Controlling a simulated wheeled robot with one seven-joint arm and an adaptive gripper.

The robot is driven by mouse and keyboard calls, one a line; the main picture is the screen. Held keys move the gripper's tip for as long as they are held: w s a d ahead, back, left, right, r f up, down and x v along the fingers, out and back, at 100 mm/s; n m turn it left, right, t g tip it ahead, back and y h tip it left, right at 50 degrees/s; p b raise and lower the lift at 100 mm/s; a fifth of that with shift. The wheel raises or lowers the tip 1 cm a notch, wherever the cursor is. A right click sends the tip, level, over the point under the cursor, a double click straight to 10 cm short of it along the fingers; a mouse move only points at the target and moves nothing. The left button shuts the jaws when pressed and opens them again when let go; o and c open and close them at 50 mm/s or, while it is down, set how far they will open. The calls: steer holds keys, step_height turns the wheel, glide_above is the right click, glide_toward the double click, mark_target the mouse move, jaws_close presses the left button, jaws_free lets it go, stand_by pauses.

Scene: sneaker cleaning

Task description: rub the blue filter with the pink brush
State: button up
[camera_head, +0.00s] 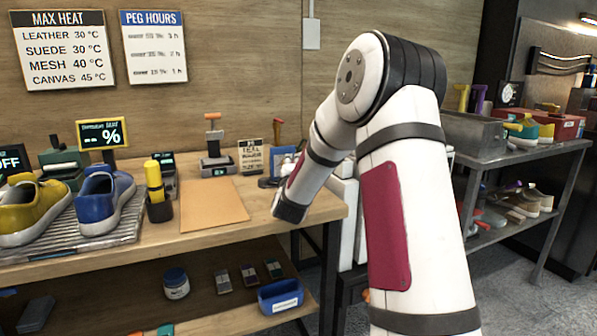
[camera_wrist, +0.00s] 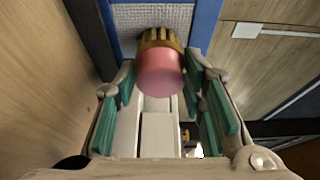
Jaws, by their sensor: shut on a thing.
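The pink brush (camera_wrist: 160,74) shows between my gripper's teal-padded fingers in the wrist view, its tan bristles facing away from me. My gripper (camera_wrist: 160,92) is shut on it. The blue filter (camera_wrist: 205,22), a blue frame around a pale grey mesh, lies beyond the bristles at the top of the view. The bristles overlap the mesh; whether they touch it I cannot tell. In the head view, a blue-framed panel that looks like the filter (camera_head: 284,162) stands near the bench's right end, beside my wrist. My gripper and the brush cannot be made out there.
The bench (camera_head: 120,252) holds a yellow shoe (camera_head: 30,212) and a blue shoe (camera_head: 103,205) on a rack at left. A tan mat (camera_head: 213,203) lies clear in the middle. A small sign (camera_head: 251,157) stands close to the filter. A metal shelf (camera_head: 500,155) stands at right.

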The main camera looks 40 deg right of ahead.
steer(key=shift+w+a+b, duration=0.2)
steer(key=shift+a+b, duration=0.1)
steer(key=shift+a, duration=0.45)
steer(key=shift+w+a+b, duration=0.15)
steer(key=shift+a+b, duration=0.2)
steer(key=shift+a, duration=0.4)
steer(key=shift+w+a+b, duration=0.2)
steer(key=shift+a+b, duration=0.1)
steer(key=shift+a, duration=0.45)
steer(key=shift+s, duration=0.15)
steer(key=shift+s+a+b, duration=0.25)
steer(key=shift+s+b, duration=0.25)
steer(key=shift+s, duration=0.4)
steer(key=shift+s+a+b, duration=0.3)
steer(key=shift+s+b, duration=0.25)
steer(key=shift+s, duration=0.4)
steer(key=shift+s+a+b, duration=0.25)
steer(key=shift+s+b, duration=0.25)
steer(key=shift+s, duration=0.4)
steer(key=shift+s+a+b, duration=0.2)
steer(key=shift+s+b, duration=0.1)
steer(key=shift+s, duration=0.45)
steer(key=shift+s+a+b, duration=0.2)
steer(key=shift+s+b, duration=0.05)
steer(key=shift+s, duration=0.45)
